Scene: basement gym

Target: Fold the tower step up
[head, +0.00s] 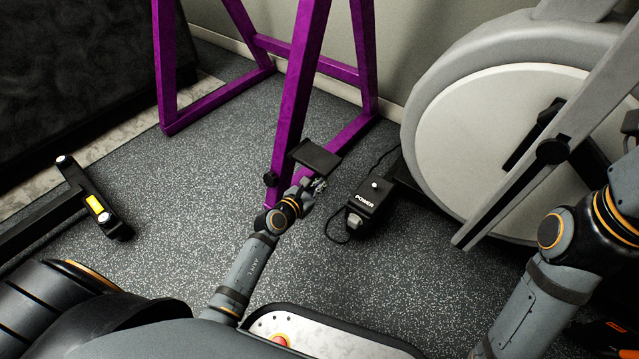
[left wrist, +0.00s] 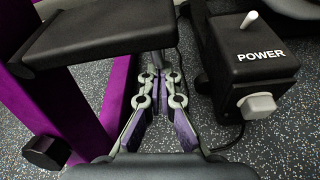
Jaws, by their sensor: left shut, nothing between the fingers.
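The tower step is a small black plate (head: 315,157) jutting out roughly level from the foot of a purple upright (head: 299,90). In the left wrist view the step (left wrist: 105,33) fills the upper left, close to the camera. My left gripper (head: 319,184) is just below and beside the step's near right edge in the head view. Its fingers (left wrist: 163,77) are shut with nothing between them. They appear to the right of the step in the wrist view; I cannot tell whether they touch it. My right gripper is out of view; only my right arm shows.
A black box marked POWER (head: 369,200) with a cable stands on the floor just right of my left gripper. A large grey wheeled machine (head: 500,140) stands at the right. A black bar with a yellow label (head: 97,204) lies left. Speckled floor between is clear.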

